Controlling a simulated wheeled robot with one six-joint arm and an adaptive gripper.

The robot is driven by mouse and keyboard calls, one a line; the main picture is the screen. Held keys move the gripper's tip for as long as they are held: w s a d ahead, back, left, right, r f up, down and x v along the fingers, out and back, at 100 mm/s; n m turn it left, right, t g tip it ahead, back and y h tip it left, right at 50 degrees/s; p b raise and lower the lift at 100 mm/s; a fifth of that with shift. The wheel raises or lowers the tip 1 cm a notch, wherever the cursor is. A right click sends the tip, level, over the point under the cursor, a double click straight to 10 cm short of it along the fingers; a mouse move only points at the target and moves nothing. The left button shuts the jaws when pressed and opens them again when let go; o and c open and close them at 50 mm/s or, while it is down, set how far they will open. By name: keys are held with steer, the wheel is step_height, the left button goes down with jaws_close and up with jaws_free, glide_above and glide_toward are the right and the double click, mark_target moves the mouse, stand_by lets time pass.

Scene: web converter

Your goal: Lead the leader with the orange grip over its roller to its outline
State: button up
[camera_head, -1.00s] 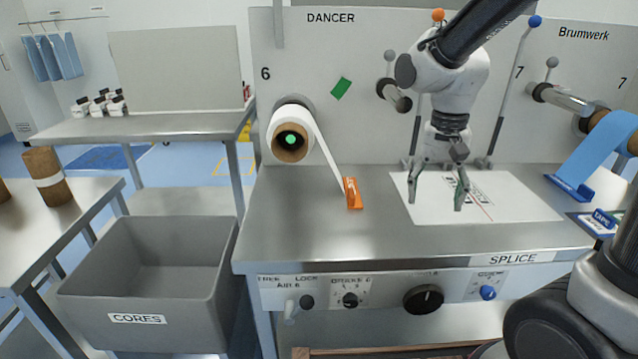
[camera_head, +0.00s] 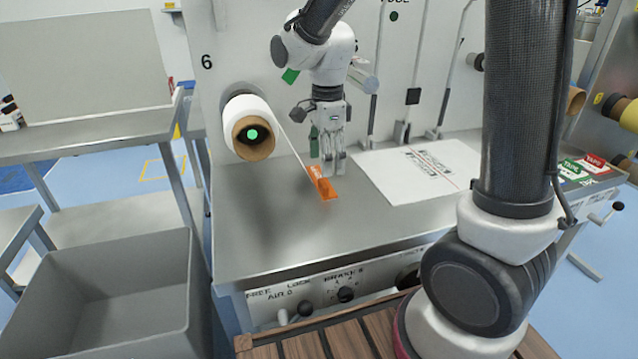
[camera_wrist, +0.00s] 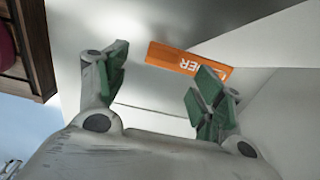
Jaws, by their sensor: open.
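The leader is a white web strip (camera_head: 293,149) running down from a white roll (camera_head: 247,124) on a brown core to the steel table. Its orange grip (camera_head: 323,186) lies on the table at the strip's end. My gripper (camera_head: 327,165) is open, above and close beside the orange grip. In the wrist view the orange grip (camera_wrist: 188,60) lies just beyond my green fingertips, nearer the right one. A grey roller (camera_head: 362,78) sticks out from the panel behind my gripper. A white sheet (camera_head: 400,190) with printed marks and a red line lies to the right; a leader outline is not clear.
Below the front edge are panel knobs (camera_head: 346,294). A grey bin (camera_head: 110,290) stands at left. Tape boxes (camera_head: 585,168) lie at the table's right end. The steel table (camera_head: 260,230) is clear in front of the grip.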

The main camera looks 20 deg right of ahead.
mark_target(326, 183)
steer(key=f, duration=0.7)
steer(key=shift+w+d+f, duration=0.15)
steer(key=shift+w+f, duration=0.05)
steer(key=c, duration=1.2)
